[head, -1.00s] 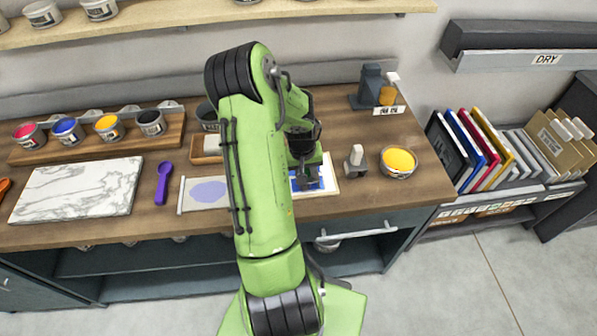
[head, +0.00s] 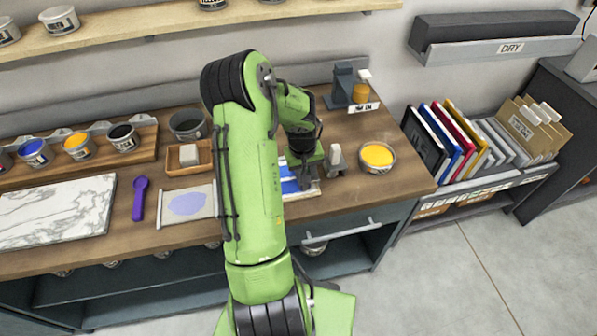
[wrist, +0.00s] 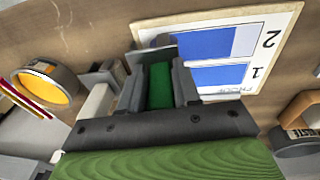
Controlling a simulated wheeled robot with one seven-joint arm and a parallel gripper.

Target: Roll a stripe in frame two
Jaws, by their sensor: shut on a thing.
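The proof sheet (head: 313,191) lies on the bench, partly hidden by my arm. In the wrist view, the sheet (wrist: 288,32) shows frames marked 1 and 2. Frame two (wrist: 205,44) is mostly blue with a pale lavender end. Frame one (wrist: 215,77) is blue with a pale strip at one end. My gripper (head: 303,165) is low over the sheet's right part. In the wrist view, my gripper (wrist: 160,84) is shut on a green handle (wrist: 160,88), apparently the roller's. Its roller end is mostly hidden, and contact with the sheet cannot be told.
A small grey block with a pale top (head: 336,160) and a yellow ink tin (head: 377,156) stand close on the right. A lavender-patched sheet (head: 187,204), a purple spoon (head: 139,198) and a marble slab (head: 55,212) lie left. The right front bench corner is clear.

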